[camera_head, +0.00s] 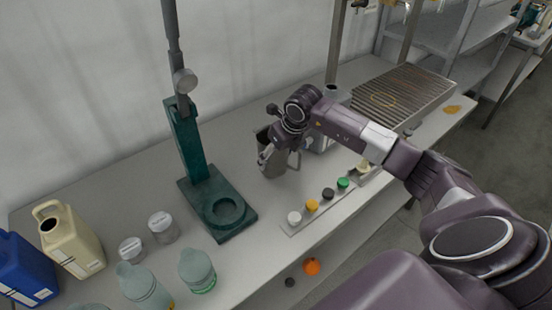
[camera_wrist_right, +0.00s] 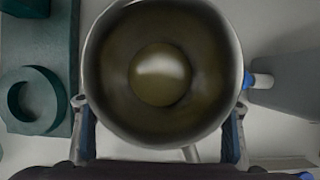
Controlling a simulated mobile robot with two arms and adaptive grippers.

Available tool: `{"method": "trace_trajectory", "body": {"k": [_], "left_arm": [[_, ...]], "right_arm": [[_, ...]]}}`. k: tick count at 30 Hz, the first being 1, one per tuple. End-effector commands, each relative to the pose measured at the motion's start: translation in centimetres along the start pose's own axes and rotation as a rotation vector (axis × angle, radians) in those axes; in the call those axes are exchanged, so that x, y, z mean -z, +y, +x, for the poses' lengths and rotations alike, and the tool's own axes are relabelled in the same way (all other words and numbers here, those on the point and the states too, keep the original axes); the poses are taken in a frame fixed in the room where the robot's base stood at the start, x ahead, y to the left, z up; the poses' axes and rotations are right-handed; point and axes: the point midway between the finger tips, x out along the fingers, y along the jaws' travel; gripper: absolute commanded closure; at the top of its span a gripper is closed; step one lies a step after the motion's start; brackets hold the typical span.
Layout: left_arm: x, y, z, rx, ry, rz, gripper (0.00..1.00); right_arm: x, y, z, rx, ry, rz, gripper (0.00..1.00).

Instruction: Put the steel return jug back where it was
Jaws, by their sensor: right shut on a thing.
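The steel return jug (camera_head: 273,162) is a grey metal cup near the middle of the bench, right of the green stand. In the right wrist view the jug (camera_wrist_right: 92,62) is seen from above, its round mouth open and its inside brownish. My right gripper (camera_head: 279,152) is shut on the jug, with one finger on each side of it. The jug looks upright; I cannot tell whether its base touches the bench. My left gripper is not in view.
The green stand (camera_head: 192,165) with a round ring base is left of the jug. A strip with several coloured knobs (camera_head: 312,205) lies in front. A ribbed grey rack (camera_head: 405,97) is at right. Jars and jugs (camera_head: 72,240) stand at left. Bare bench (camera_head: 255,205) lies between stand and strip.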

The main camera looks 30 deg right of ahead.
Motion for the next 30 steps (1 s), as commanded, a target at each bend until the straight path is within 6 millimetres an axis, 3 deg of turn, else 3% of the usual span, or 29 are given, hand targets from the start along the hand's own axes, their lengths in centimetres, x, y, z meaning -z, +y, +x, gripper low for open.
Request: {"method": "trace_trajectory", "body": {"k": [5,14,15,19,30], "left_arm": [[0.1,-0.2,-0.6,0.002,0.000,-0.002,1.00],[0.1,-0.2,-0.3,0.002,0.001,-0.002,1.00],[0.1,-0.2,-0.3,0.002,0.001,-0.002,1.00],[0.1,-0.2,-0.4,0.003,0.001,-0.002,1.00],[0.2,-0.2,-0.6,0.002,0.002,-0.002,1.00]], "right_arm": [[0.6,0.0,1.6,0.000,-0.002,0.000,0.68],[0.7,0.0,1.9,0.000,-0.003,-0.001,0.68],[0.8,0.0,2.0,0.000,-0.001,-0.001,0.32],[0.8,0.0,1.9,0.000,-0.001,-0.001,0.17],[0.7,0.0,1.6,0.000,-0.001,-0.001,0.15]]}}
